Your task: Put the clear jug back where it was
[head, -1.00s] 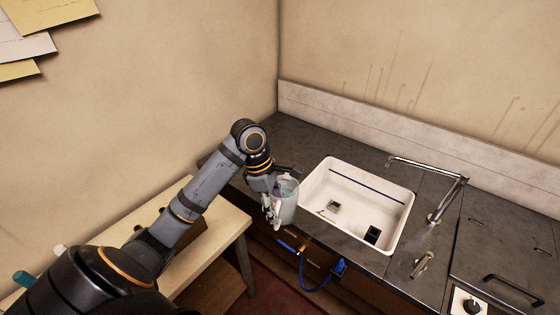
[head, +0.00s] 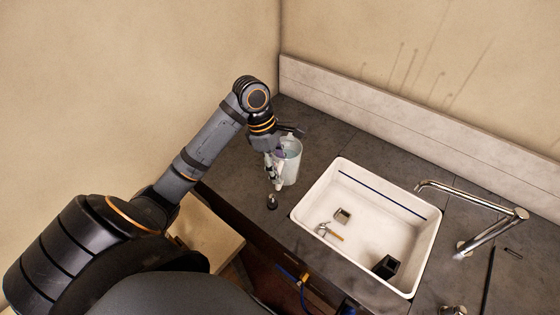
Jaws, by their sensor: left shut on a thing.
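The clear jug (head: 291,163) is a see-through, pale vessel at the left of the sink, over the dark countertop. My left gripper (head: 276,172) is shut on the jug at its left side and partly covers it. The jug looks upright. I cannot tell whether its base touches the counter. My right gripper is not in view.
A white sink (head: 325,185) with small items inside lies right of the jug. A small dark object (head: 271,202) stands at the counter's front edge. A chrome tap (head: 490,232) is at the right. The dark counter (head: 310,125) behind the jug is clear.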

